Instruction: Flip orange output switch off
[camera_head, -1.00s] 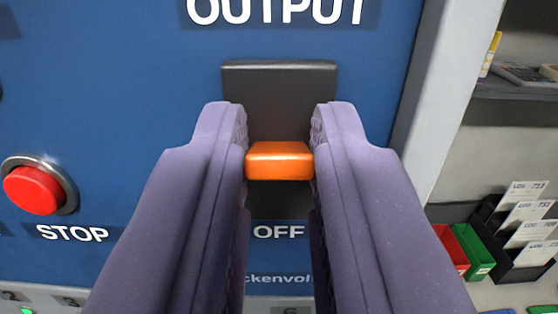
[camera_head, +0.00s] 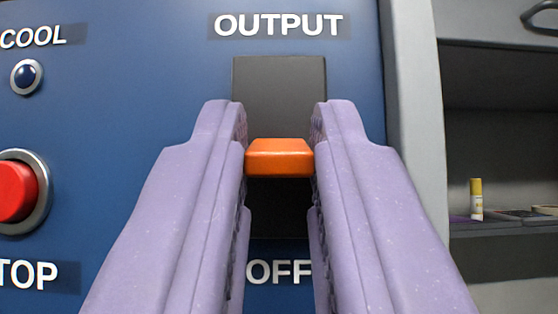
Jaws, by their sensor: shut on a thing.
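The orange output switch (camera_head: 279,158) is a small orange lever on a dark plate (camera_head: 280,92) set in the blue panel. The white word OUTPUT is above the plate and OFF is below it, partly hidden by my fingers. My gripper (camera_head: 279,150) has its two purple fingers on the left and right sides of the orange lever, shut on it.
A red STOP button (camera_head: 17,192) and a small dark blue COOL button (camera_head: 27,76) are on the panel to the left. A grey frame edge (camera_head: 412,150) and a shelf (camera_head: 510,232) with a yellow-capped bottle (camera_head: 476,199) are on the right.

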